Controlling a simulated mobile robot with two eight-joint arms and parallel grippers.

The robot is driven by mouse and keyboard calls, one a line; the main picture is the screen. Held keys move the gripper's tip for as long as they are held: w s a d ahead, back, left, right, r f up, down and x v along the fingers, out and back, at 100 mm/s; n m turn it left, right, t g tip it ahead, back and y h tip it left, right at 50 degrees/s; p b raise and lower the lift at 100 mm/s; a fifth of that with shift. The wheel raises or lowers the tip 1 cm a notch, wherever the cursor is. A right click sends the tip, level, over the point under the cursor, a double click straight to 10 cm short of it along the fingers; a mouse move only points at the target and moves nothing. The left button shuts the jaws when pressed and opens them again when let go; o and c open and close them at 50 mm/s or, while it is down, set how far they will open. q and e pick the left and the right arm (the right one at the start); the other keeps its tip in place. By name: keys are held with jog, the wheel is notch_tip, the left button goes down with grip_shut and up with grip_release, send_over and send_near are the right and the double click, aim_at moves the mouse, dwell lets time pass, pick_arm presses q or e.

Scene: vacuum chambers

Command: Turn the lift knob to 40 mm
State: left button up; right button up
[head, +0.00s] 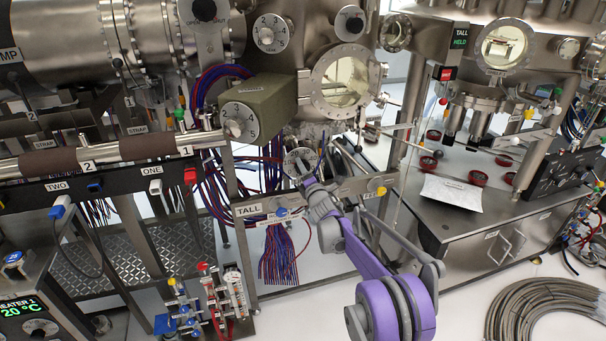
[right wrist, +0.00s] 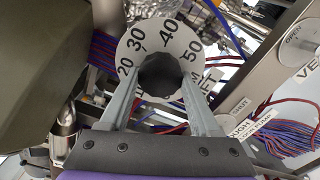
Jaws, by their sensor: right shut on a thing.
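The lift knob (right wrist: 165,76) is black and round, on a white dial (right wrist: 148,34) marked 20, 30, 40 and 50 in the right wrist view. The 40 is at the dial's upper right; I cannot make out a pointer or the exact setting. Part of a label ending in "FT" shows at the lower right. In the head view the dial (head: 297,159) is above the TALL rail, with its lower part behind my gripper. My right gripper (head: 309,180) is shut on the knob, one finger on each side, also in the right wrist view (right wrist: 163,92). My left gripper is not in view.
A bulky olive-grey housing (head: 262,108) with its own numbered dial is close above and left, and fills the left of the wrist view (right wrist: 40,60). The metal TALL rail (head: 330,196) passes below. Red and blue wires (head: 280,250) hang beneath it.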

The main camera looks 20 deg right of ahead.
jog(key=m+b, duration=0.3)
jog(key=m, duration=0.6)
jog(key=m+b, duration=0.3)
jog(key=m, duration=0.7)
jog(key=m+b, duration=0.3)
jog(key=m, duration=0.6)
jog(key=shift+d+r, duration=0.2)
jog(key=shift+d, duration=0.05)
jog(key=shift+m, duration=0.4)
jog(key=o, duration=1.4)
